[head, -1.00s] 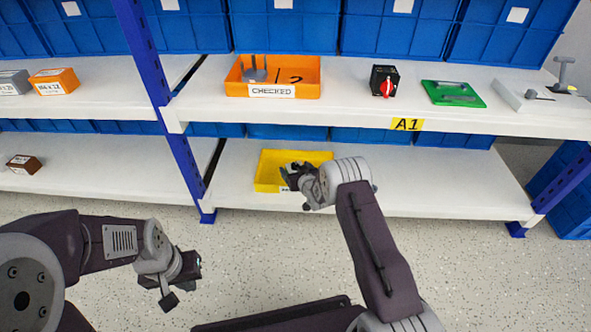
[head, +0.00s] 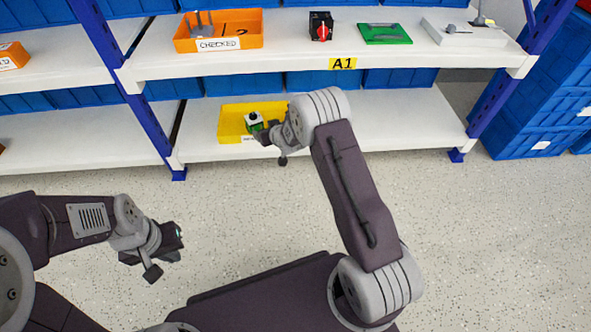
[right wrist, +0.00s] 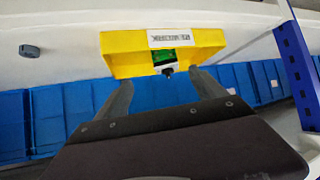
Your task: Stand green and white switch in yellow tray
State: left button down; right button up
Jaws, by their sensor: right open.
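The green and white switch (head: 254,123) stands in the yellow tray (head: 228,128) on the lower shelf, its black knob pointing up. In the right wrist view the switch (right wrist: 165,60) shows partly above the rim of the tray (right wrist: 125,60), and the picture is upside down. My right gripper (head: 266,134) is at the tray's front right, beside the switch in the head view. In the right wrist view its fingers (right wrist: 163,88) are apart with nothing between them, clear of the switch. My left gripper (head: 165,245) hangs over the floor, away from the shelves; its jaws are unclear.
The upper shelf holds an orange tray (head: 250,37) labelled CHECKED, a black switch with a red knob (head: 320,27), a green board (head: 385,34) and a grey-white device (head: 465,34). A blue upright (head: 120,78) stands left of the yellow tray. The lower shelf right of my gripper is clear.

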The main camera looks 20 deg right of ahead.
jog(key=s+r+g, duration=0.2)
jog(key=s+g, duration=0.1)
jog(key=s, duration=0.9)
jog(key=s+d+r+g, duration=0.1)
jog(key=s+r+g, duration=0.1)
jog(key=s, duration=1.1)
jog(key=s+r+m+g, duration=0.1)
jog(key=s+g, duration=0.3)
jog(key=s, duration=0.8)
jog(key=shift+s+d+r+g+h, duration=0.2)
jog(key=shift+r+g+h, duration=0.2)
jog(key=shift+r, duration=0.45)
